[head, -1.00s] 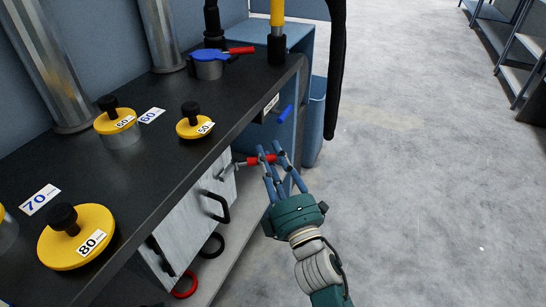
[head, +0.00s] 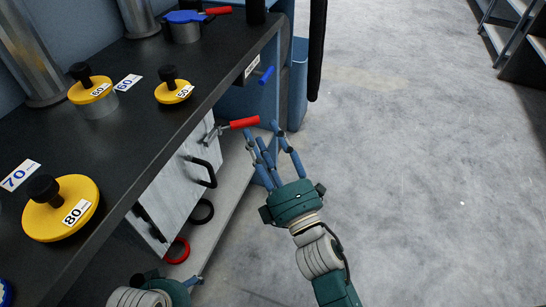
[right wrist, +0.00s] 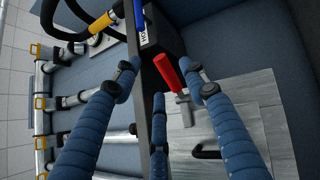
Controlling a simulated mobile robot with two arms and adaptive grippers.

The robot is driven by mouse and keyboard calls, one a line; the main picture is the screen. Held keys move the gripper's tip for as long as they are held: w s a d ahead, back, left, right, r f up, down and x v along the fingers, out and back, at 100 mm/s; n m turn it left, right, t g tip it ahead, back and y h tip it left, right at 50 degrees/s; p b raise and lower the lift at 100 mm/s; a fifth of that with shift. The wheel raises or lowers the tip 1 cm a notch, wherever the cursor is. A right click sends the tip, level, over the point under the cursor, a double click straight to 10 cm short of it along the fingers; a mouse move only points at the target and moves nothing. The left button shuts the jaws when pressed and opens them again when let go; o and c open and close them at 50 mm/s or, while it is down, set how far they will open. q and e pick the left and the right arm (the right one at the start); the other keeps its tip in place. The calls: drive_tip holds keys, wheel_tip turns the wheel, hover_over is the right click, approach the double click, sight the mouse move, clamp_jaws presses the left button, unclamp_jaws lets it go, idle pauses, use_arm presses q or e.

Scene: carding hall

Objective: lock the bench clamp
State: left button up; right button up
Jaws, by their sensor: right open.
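The bench clamp (head: 210,133) is on the bench front, above a pale grey panel, with its red-handled lever (head: 244,122) sticking out to the right. In the right wrist view, the red lever (right wrist: 167,73) lies ahead, in the gap between the fingers. My right gripper (head: 264,136) is open and empty, its fingertips just below and right of the lever. I cannot tell whether a finger touches it. My left gripper (head: 193,282) shows only in part at the bottom left, and its jaws are unclear.
The dark bench top (head: 140,150) holds yellow weights, including the 80 one (head: 62,208), and a blue-topped, red-handled device (head: 185,22). A blue lever (head: 266,75) sticks out beyond the clamp. The panel has a black handle (head: 205,172). Floor (head: 420,190) to the right is clear.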

drive_tip(key=v, duration=0.6)
drive_tip(key=shift+s+f, duration=0.1)
drive_tip(key=shift+s, duration=0.05)
